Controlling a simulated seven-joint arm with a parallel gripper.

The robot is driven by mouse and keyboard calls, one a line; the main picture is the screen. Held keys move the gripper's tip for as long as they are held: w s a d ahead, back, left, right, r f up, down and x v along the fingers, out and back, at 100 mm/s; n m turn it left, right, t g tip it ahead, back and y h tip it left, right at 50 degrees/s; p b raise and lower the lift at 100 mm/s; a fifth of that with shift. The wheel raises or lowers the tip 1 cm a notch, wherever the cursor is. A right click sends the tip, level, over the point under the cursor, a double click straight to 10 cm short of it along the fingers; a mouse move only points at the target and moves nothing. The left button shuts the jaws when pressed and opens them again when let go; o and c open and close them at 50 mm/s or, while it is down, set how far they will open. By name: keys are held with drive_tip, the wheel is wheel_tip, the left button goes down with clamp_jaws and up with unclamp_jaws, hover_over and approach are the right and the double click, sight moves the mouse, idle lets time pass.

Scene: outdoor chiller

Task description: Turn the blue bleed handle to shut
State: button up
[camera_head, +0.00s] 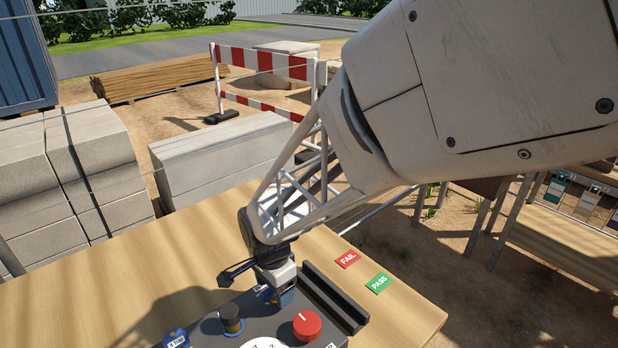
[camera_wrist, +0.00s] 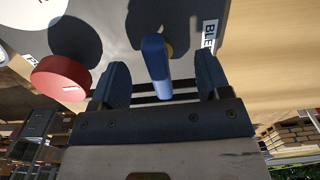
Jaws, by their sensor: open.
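The blue bleed handle (camera_wrist: 156,68) stands out from a grey panel in the wrist view, with a brass-coloured part behind it. A label reading "BLE" (camera_wrist: 209,33) is beside it, partly cut off. My gripper (camera_wrist: 160,84) is open, with one dark finger on each side of the handle and a visible gap to both. In the head view my gripper (camera_head: 270,284) is over the dark panel box (camera_head: 205,311), and the handle is mostly hidden there by my gripper.
A red knob (camera_head: 307,325) is close by on the panel, also in the wrist view (camera_wrist: 62,78). A black knob (camera_head: 231,319) stands left of my gripper. A dark rail (camera_head: 335,298) runs along the box's right side. FAIL (camera_head: 347,259) and PASS (camera_head: 379,283) tags lie on the wooden table (camera_head: 180,262).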

idle(0.3)
drive_tip(key=shift+r, duration=3.55)
drive_tip(key=shift+r, duration=3.9)
drive_tip(key=shift+d, duration=0.1)
drive_tip(key=s+d+r+n+t, duration=0.1)
drive_tip(key=s+d+r+n, duration=0.1)
drive_tip(key=d, duration=0.6)
drive_tip(key=s+d+r+n, duration=0.1)
drive_tip(key=s+d+n, duration=0.1)
drive_tip(key=d, duration=0.6)
drive_tip(key=shift+s+d+f+n+t, duration=0.2)
drive_tip(key=shift+s+d+n, duration=0.55)
drive_tip(key=shift+s+d, duration=1.25)
drive_tip(key=shift+s+d+r+n+t, duration=0.25)
drive_tip(key=shift+s+d+n, duration=0.8)
drive_tip(key=shift+d, duration=1.6)
drive_tip(key=shift+s+d+f+n+t, duration=0.15)
drive_tip(key=shift+s+d+n+t, duration=0.3)
drive_tip(key=shift+s+d, duration=1.65)
